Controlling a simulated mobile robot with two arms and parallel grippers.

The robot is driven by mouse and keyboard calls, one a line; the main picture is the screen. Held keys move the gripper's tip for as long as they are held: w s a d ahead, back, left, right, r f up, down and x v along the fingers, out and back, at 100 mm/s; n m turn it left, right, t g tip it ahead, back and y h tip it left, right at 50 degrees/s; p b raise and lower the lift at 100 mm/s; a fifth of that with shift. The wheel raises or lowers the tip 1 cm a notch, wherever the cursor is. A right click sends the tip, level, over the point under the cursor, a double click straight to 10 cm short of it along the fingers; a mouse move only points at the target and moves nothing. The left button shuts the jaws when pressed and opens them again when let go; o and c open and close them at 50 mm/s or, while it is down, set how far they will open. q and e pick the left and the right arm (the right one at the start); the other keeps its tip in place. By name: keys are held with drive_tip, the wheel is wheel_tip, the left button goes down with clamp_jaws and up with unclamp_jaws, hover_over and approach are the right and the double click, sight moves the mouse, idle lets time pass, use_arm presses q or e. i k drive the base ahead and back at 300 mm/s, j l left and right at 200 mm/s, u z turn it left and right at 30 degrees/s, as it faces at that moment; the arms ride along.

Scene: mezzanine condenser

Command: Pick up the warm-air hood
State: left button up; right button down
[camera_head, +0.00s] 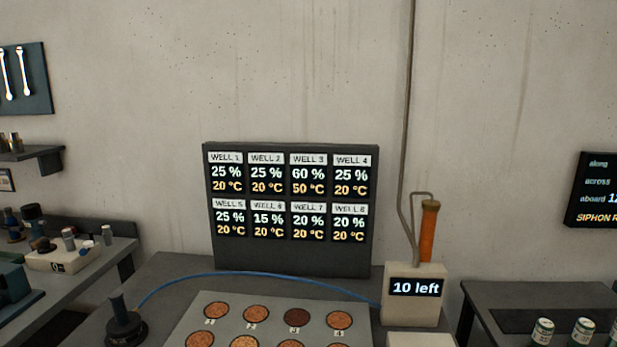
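What looks like the warm-air hood (124,328) is a dark round piece with an upright post-like handle. It stands at the left end of the middle table, left of the plate of wells, and its lower part nears the bottom picture edge. A thin blue hose (240,274) arches from near it across the table to a pale box (411,311) reading "10 left". Neither of my grippers is in view.
The grey plate (185,324) has several round brown-filled wells; well 3 (297,317) is darker. A dark display (291,256) behind lists well readings, with well 3 at 60 % and 50 °C. Cans (543,332) stand on the right table.

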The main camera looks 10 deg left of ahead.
sight(125, 328)
drive_tip(key=u, duration=1.35)
